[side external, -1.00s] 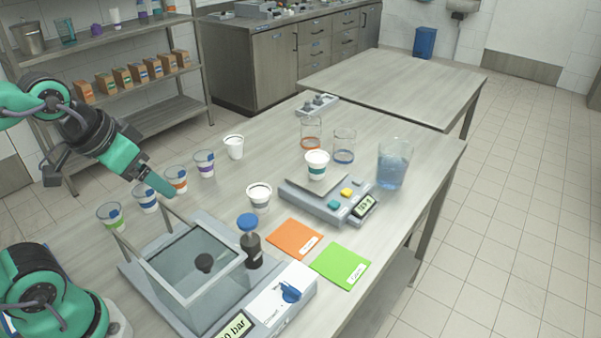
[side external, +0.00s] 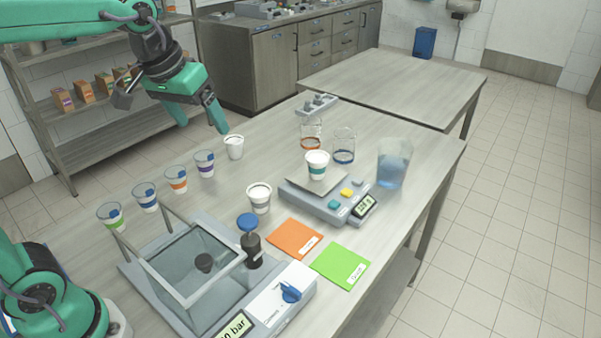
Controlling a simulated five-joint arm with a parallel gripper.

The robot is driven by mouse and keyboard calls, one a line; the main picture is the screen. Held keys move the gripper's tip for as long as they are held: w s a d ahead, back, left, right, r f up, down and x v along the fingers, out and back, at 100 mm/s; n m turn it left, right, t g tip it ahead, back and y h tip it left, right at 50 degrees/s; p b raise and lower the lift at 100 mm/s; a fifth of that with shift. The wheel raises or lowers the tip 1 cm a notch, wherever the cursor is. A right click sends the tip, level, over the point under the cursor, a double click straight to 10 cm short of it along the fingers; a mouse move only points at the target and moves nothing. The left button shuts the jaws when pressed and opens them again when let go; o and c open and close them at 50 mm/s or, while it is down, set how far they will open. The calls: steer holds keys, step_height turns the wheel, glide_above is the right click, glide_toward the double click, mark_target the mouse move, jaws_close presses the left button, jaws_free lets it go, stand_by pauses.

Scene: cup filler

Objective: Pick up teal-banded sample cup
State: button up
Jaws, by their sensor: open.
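The teal-banded sample cup (side external: 317,165) stands upright on the plate of the scale (side external: 328,203), right of the middle of the view. It is white with a teal band. My gripper (side external: 201,127) is open and empty, in the air at the back left of the table. It is left of the teal-banded cup and well apart from it, above and left of a plain white cup (side external: 234,146).
Cups with purple (side external: 205,163), orange (side external: 176,179), blue (side external: 146,197) and green bands (side external: 111,215) line the left edge. Two glass beakers (side external: 344,146) stand behind the scale, a blue-liquid jug (side external: 393,164) right. Another white cup (side external: 259,197) and a vacuum chamber (side external: 190,262) are in front.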

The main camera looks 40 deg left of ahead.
steer(key=w+n+g, duration=0.1)
steer(key=w+n, duration=0.1)
steer(key=w, duration=0.7)
steer(key=n+g, duration=0.3)
steer(key=n, duration=0.1)
glide_above(317, 156)
step_height(317, 156, down, 16)
steer(key=shift+s+f, duration=0.1)
steer(key=shift+w+f+n, duration=0.2)
steer(key=shift+f+n, duration=0.1)
steer(key=shift+f, duration=0.15)
steer(key=shift+s+d+f, duration=0.1)
steer(key=shift+f, duration=3.75)
